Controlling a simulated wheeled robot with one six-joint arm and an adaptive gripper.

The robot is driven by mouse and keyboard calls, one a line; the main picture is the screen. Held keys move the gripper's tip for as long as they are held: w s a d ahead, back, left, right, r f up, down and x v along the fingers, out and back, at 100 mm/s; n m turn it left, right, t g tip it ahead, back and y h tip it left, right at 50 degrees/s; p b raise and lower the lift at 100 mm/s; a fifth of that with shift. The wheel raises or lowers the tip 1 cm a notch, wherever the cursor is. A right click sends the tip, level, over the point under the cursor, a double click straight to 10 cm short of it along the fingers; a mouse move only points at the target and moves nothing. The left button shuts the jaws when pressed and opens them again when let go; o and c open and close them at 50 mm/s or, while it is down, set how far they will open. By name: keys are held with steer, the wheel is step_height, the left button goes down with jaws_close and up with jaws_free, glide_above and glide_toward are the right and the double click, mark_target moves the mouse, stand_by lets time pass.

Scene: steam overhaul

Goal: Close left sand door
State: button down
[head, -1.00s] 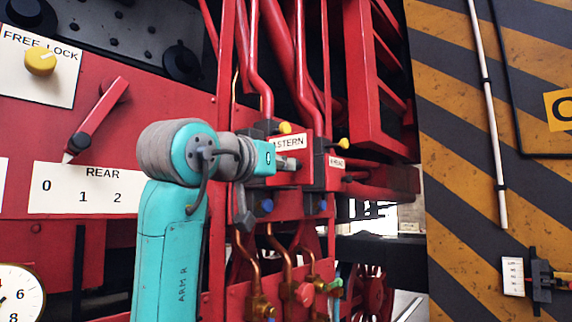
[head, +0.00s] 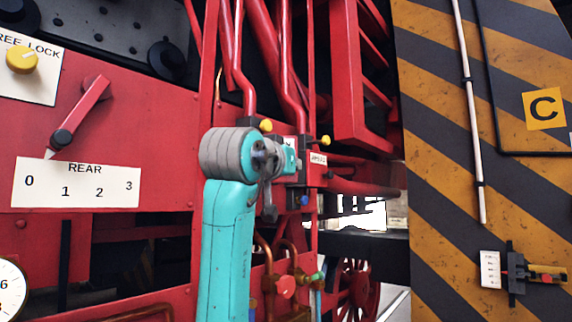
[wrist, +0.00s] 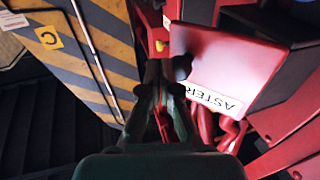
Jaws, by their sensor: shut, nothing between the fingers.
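No part is marked as the left sand door, and I cannot tell which part it is. A red plate labelled ASTERN (wrist: 222,62) fills the upper right of the wrist view. My gripper (wrist: 167,72) is shut and empty, with its dark fingertips beside the plate's left edge. I cannot tell whether they touch it. In the head view, my teal arm hides the gripper and most of the ASTERN plate. A second label, apparently AHEAD (head: 318,158), shows just right of my wrist.
Red pipes (head: 287,85) rise behind my arm, with yellow knobs (head: 266,125) near it. Copper pipes (head: 290,255) and valves lie below. A striped yellow-and-black panel (head: 440,180) with a white rod (head: 470,110) stands at right. A red REAR lever (head: 80,112) is at left.

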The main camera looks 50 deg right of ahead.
steer(key=w+d+n+t+y, duration=0.2)
steer(key=w+d+n+t, duration=0.1)
steer(key=d, duration=0.3)
steer(key=shift+w+d+t, duration=0.15)
steer(key=shift+w+t, duration=0.55)
steer(key=shift+w, duration=0.15)
stand_by(0.4)
